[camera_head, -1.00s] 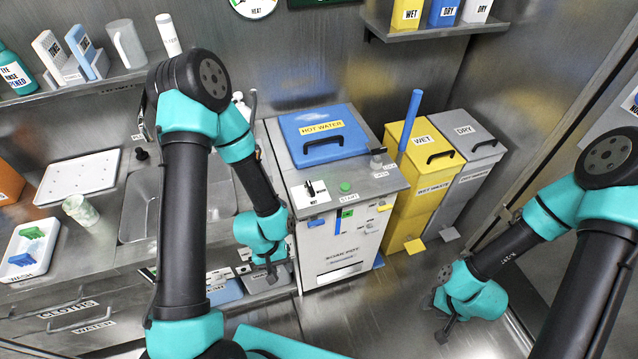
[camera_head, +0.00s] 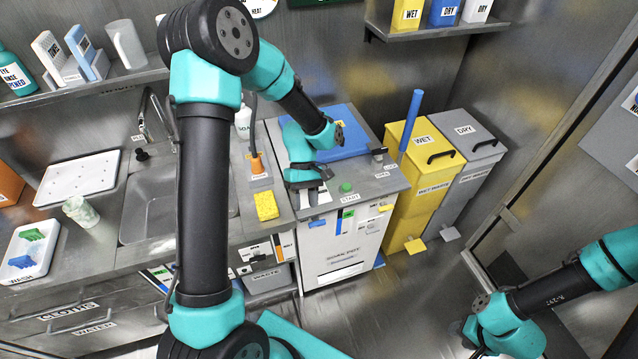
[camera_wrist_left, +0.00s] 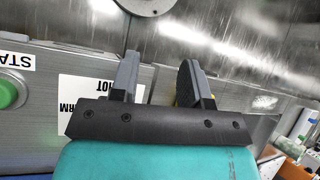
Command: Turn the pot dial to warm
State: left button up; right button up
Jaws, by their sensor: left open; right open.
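The soak pot (camera_head: 345,245) is a metal cabinet with a blue hot-water lid (camera_head: 350,148) and a green start button (camera_head: 346,187) on top. The button also shows in the left wrist view (camera_wrist_left: 10,92). My left gripper (camera_head: 312,196) is open over the front left of the pot's top and hides the dial in the head view. In the left wrist view, the dial's white label (camera_wrist_left: 72,88) with HOT and WARM lies upside down beside the open fingers (camera_wrist_left: 158,75). I cannot make out the dial itself. My right gripper (camera_head: 470,332) is open, low over the floor at the right.
A yellow sponge (camera_head: 266,205) lies on the counter left of the pot, near an orange-topped item (camera_head: 258,165). The sink (camera_head: 165,200) is further left. Yellow (camera_head: 420,180) and grey (camera_head: 468,165) waste bins stand right of the pot.

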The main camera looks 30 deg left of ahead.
pick_arm(q)
jog(key=w+a+r+m+t, duration=0.1)
jog(key=w+a+r, duration=0.3)
jog(key=w+r, duration=0.2)
jog(key=w+a+r+m+t+y, duration=0.1)
jog(key=w+a+r+t, duration=0.1)
jog(key=w+r, duration=0.4)
jog(key=shift+w+a+r+t, duration=0.35)
jog(key=shift+a+r, duration=0.3)
jog(key=shift+a, duration=0.2)
jog(key=shift+f, duration=0.1)
jog(key=x, duration=1.7)
jog(key=shift+s+d+f, duration=0.1)
jog(key=shift+s+d, duration=0.05)
jog(key=shift+s, duration=0.05)
grip_shut()
